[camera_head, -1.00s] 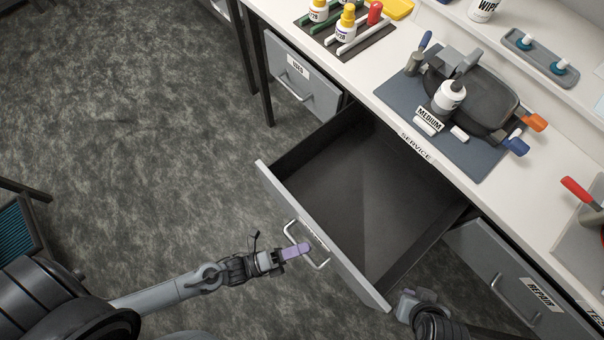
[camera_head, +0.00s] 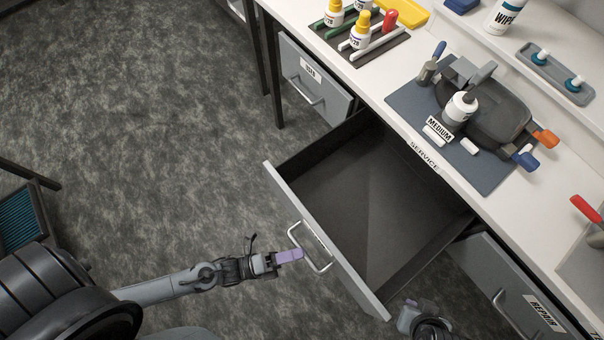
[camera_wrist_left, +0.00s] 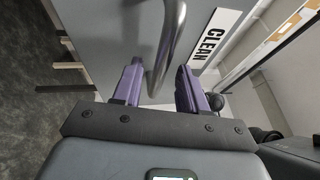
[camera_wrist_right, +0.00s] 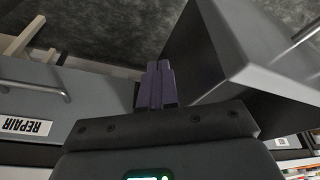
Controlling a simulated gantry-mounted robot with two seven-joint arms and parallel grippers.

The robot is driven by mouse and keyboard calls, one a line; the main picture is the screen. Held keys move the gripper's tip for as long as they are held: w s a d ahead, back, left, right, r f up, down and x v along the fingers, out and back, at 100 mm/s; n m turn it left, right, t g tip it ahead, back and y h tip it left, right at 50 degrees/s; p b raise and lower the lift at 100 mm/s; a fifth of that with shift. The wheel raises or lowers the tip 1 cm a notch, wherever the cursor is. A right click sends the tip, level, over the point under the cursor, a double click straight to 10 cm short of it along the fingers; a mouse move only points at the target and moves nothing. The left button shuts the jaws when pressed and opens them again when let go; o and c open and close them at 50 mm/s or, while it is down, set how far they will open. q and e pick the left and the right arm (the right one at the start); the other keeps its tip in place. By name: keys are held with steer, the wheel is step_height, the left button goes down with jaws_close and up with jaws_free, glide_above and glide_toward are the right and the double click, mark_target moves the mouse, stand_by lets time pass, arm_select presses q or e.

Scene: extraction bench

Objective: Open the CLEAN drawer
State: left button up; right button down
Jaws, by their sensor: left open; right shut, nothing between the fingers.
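The CLEAN drawer (camera_head: 370,215) stands pulled well out from the bench, and its dark inside is empty. Its front bears a curved metal handle (camera_head: 326,268), also in the left wrist view (camera_wrist_left: 168,40) beside the CLEAN label (camera_wrist_left: 216,39). My left gripper (camera_head: 298,255) is at the handle. In the left wrist view its purple fingers (camera_wrist_left: 160,68) are spread, with the handle between them and gaps on both sides. My right gripper (camera_wrist_right: 158,68) is shut and empty, low beside the drawer's right side; in the head view its fingers are hard to make out.
The REPAIR drawer (camera_head: 500,285) is closed at right, and another closed labelled drawer (camera_head: 325,85) is at left. The bench top holds bottles in a rack (camera_head: 362,40) and a grey mat (camera_head: 410,103) with a device. The floor left of the drawer is clear.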

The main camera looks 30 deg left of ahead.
arm_select(q)
steer(key=v, duration=0.8)
steer(key=shift+s+a, duration=0.2)
steer(key=shift+s, duration=0.05)
steer(key=shift+f, duration=0.1)
